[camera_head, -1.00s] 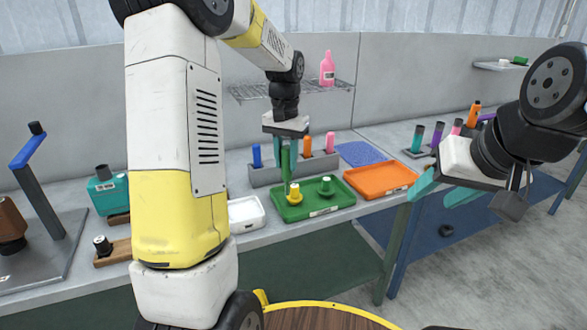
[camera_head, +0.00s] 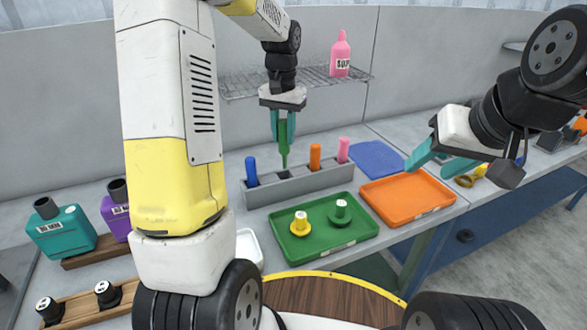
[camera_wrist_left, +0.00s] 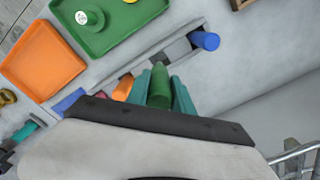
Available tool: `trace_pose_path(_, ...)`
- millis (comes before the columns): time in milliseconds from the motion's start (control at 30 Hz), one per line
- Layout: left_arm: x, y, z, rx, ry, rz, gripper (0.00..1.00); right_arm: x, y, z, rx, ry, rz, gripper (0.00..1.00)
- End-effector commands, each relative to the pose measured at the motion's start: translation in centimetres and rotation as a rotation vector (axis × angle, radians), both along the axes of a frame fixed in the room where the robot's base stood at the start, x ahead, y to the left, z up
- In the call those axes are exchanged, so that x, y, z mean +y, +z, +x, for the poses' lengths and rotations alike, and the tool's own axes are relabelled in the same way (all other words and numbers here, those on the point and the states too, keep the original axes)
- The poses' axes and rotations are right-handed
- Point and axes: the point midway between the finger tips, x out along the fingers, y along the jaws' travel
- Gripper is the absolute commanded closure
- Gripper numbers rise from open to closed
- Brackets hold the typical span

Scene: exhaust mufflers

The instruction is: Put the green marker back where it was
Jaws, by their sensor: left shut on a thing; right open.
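The green marker (camera_head: 284,148) is upright in my left gripper (camera_head: 283,134), whose teal fingers are shut on it. Its lower tip is above the grey rack (camera_head: 310,184), over or just behind a dark empty slot (camera_head: 283,174) between the blue marker (camera_head: 251,170) and the orange marker (camera_head: 315,157). A pink marker (camera_head: 343,150) stands at the rack's right end. The left wrist view shows the green marker (camera_wrist_left: 160,87) between the fingers, partly covering the rack (camera_wrist_left: 178,50).
A green tray (camera_head: 345,247) with a yellow and a green spool lies in front of the rack. A blue mat (camera_head: 377,160) lies behind the orange tray. A wire shelf (camera_head: 285,82) with a pink bottle (camera_head: 340,55) is on the wall behind. Teal and purple bottles stand left.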

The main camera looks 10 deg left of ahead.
Motion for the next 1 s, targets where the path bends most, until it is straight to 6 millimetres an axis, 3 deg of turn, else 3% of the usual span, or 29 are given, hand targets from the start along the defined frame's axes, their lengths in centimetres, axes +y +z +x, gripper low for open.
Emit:
trace_pose_path(300, 0.0, -5.3, -0.1, 0.004, 0.0, 0.0, 1.0, 0.0, 0.0, 0.0, 0.0, 0.0, 0.0, 0.5)
trace_pose_path(467, 0.0, -6.5, 0.0, 0.002, 0.001, 0.0, 1.0, 0.0, 0.0, 0.0, 0.0, 0.0, 0.0, 0.5)
trace_pose_path(700, 0.0, -9.6, -0.1, 0.004, 0.001, 0.0, 1.0, 0.0, 0.0, 0.0, 0.0, 0.0, 0.0, 0.5)
trace_pose_path(1000, 0.0, -9.9, 0.0, 0.002, 0.0, 0.0, 1.0, 0.0, 0.0, 0.0, 0.0, 0.0, 0.0, 0.5)
